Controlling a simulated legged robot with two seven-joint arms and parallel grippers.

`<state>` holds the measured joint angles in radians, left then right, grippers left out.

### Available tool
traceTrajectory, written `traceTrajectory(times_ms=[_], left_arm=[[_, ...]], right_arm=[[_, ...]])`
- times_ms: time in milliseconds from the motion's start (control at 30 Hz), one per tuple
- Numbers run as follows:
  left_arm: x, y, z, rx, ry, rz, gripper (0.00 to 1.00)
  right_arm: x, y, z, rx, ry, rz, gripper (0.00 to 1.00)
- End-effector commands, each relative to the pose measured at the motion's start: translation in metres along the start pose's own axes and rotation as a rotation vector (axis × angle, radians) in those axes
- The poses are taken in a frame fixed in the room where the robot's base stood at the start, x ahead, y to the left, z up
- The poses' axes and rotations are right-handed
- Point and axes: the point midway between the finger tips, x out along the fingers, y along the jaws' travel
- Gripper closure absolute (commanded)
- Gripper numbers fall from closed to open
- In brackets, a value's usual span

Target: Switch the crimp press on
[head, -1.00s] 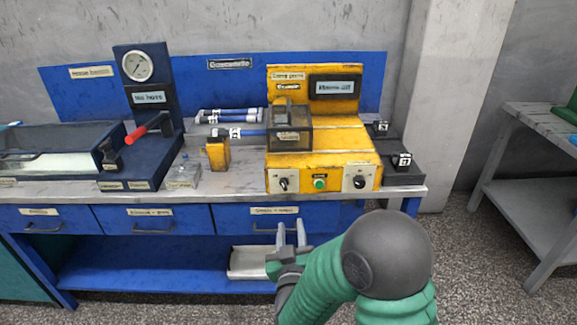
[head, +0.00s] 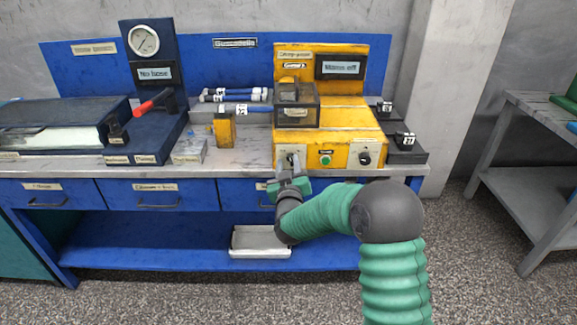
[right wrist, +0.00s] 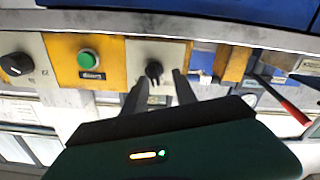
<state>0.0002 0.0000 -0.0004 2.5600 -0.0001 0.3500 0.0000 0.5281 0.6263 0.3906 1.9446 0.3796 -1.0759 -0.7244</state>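The yellow crimp press (head: 345,122) stands on the bench, with a dark display (head: 341,67) that seems to read "Mains off". Its front has a left knob (head: 290,160), a green button (head: 325,160) and a right knob (head: 364,158). My right gripper (head: 290,162) is at the left knob and partly hides it. In the right wrist view, turned over, the black left knob (right wrist: 153,71) shows between the tips of my open right gripper (right wrist: 159,82). I cannot tell whether the fingers touch it. My left gripper is out of view.
A clear-walled box (head: 297,105) sits on the press. Left of it are a small yellow block (head: 224,130), hoses (head: 235,95) and a gauge stand with a red lever (head: 155,101). A white tray (head: 260,241) lies on the lower shelf.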

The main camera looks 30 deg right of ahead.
Motion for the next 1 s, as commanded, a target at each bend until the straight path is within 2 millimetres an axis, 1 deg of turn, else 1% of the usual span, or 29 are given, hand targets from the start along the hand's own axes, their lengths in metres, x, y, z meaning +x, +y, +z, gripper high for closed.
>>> traceTrajectory(times_ms=[100,300,367,767,1000], left_arm=[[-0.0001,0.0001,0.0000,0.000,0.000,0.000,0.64],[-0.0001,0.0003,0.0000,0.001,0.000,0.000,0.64],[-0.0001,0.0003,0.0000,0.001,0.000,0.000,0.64],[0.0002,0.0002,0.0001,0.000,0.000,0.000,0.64],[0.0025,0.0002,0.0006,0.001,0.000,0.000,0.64]], right_arm=[[0.0007,0.0020,0.0015,0.001,-0.002,0.002,0.68],[0.0004,0.0016,0.0013,0.001,-0.002,0.002,0.94],[0.0004,0.0019,0.0013,0.001,-0.002,0.003,1.00],[-0.0005,0.0016,0.0000,0.011,0.001,0.002,1.00],[-0.0010,0.0010,-0.0008,0.090,0.003,0.001,1.00]])
